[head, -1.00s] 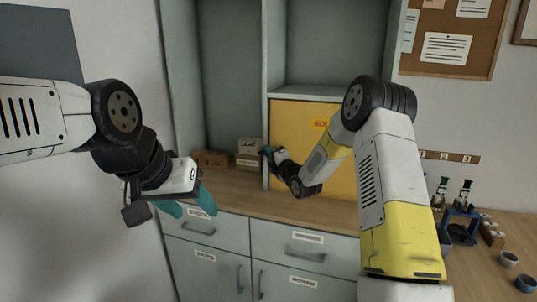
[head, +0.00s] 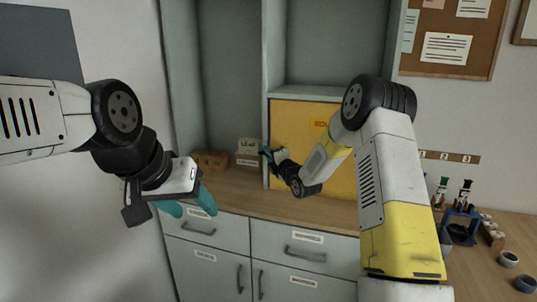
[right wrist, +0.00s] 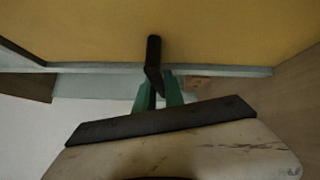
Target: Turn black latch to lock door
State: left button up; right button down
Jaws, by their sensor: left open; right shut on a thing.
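The yellow door (head: 350,122) is closed in its grey-green frame in the head view. It fills the top of the right wrist view (right wrist: 80,30). The black latch (right wrist: 153,52) is a short dark bar near the door's edge, with a bend in it. My right gripper (right wrist: 158,92) has its green fingers shut around the latch's near end. In the head view my right gripper (head: 267,155) is at the door's left edge and hides the latch. My left gripper (head: 190,207) is open and empty, in front of the drawers at the left.
A wooden counter (head: 235,192) runs below the door. A brown box (head: 210,160) and a pale labelled box (head: 248,150) stand in the open bay left of the door.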

jog(key=n+g, duration=0.1)
jog(key=f+n+h, duration=0.1)
jog(key=n+g+h, duration=0.1)
jog(key=shift+s+d+f+g, duration=0.1)
jog(key=shift+d+f+g, duration=0.1)
jog(key=shift+f+g, duration=0.1)
jog(key=shift+s+d+f+n+g+h, duration=0.2)
jog(key=shift+d+f+n+g+h, duration=0.15)
jog(key=shift+d+n+g+h, duration=0.55)
jog(key=shift+s+d+f+n+g+h, duration=0.15)
jog(key=shift+d+f+n+g+h, duration=0.35)
jog(key=shift+n+h, duration=0.75)
jog(key=shift+s+d+f+n+g+h, duration=0.25)
jog(key=shift+d+n+g+h, duration=0.45)
jog(key=shift+h, duration=0.85)
jog(key=shift+a, duration=0.1)
jog(key=c, duration=1.4)
grip_release()
jog(key=shift+c, duration=0.2)
